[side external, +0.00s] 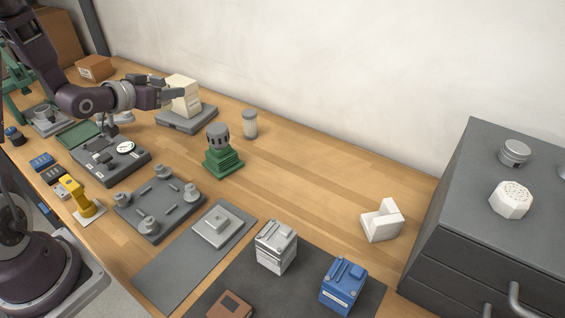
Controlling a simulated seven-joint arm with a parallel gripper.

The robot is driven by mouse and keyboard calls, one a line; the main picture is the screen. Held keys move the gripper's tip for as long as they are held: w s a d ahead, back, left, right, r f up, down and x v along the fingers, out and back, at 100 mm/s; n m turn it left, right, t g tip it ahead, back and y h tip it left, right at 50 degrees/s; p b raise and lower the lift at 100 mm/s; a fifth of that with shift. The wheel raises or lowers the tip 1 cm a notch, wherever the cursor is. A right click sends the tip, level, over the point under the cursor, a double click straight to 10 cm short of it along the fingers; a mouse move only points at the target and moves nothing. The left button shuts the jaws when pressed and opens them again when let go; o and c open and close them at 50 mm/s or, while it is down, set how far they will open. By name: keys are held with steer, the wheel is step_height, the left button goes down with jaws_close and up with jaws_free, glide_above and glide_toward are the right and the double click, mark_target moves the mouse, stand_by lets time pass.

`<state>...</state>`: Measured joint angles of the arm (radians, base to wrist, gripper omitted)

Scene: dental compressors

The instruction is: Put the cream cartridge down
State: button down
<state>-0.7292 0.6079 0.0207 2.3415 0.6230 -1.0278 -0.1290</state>
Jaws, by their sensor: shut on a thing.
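The cream cartridge (187,103) is an upright, pale boxy block at the upper left of the side external view. My gripper (171,89) reaches in from the left and is shut on it, with the fingers across its upper part. The cartridge is over a flat grey base (202,123). Its lower end looks at or very near the base's top; I cannot tell whether it touches. The fingers hide part of its left side.
A pale cylinder (250,125) and a green-based unit (222,160) stand to the right of the grey base. A panel with a gauge (124,147) lies below my gripper. A white angled stand (381,222) is farther right, with bare wood between.

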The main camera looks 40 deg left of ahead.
steer(key=w+d, duration=0.7)
steer(key=m+h, duration=0.2)
glide_above(291, 160)
step_height(291, 160, down, 15)
steer(key=shift+r, duration=0.1)
steer(key=shift+f, duration=0.25)
steer(key=c, duration=0.9)
jaws_free()
steer(key=shift+f, duration=0.15)
steer(key=shift+c, duration=0.2)
